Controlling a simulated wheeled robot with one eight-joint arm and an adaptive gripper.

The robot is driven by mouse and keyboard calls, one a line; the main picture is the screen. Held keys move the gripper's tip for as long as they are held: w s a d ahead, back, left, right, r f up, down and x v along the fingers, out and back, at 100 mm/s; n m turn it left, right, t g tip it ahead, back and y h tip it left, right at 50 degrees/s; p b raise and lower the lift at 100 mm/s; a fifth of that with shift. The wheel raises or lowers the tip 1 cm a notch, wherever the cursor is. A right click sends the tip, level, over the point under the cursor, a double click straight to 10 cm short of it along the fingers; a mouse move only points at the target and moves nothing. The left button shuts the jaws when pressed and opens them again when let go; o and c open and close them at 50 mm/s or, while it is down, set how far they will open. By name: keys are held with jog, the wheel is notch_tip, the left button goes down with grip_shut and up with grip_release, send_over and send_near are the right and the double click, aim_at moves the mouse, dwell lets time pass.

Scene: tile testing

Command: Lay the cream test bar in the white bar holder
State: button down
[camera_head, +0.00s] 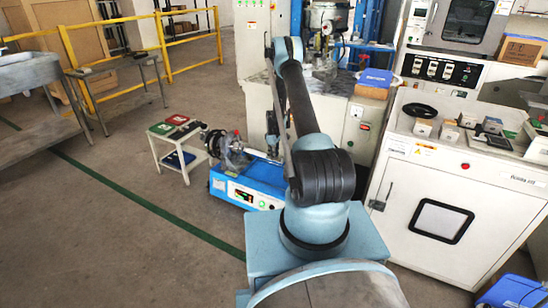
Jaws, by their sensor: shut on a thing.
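My blue-grey arm (303,110) rises from the lower middle of the head view and bends over at its top. I cannot make out my gripper; the far end of the arm is hidden or lost among the machinery behind it. I cannot pick out the cream test bar or the white bar holder in this view.
A blue test machine (240,189) stands on the floor left of my arm, beside a small white side table (158,141). A white cabinet (407,193) stands close at right. Yellow railings (135,50) and metal tables are at left. The left floor is open.

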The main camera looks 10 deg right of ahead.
jog(key=c, duration=1.6)
grip_release()
jog(key=shift+f, duration=0.15)
jog(key=shift+o, duration=0.3)
jog(key=shift+f, duration=0.1)
jog(key=shift+r, duration=0.2)
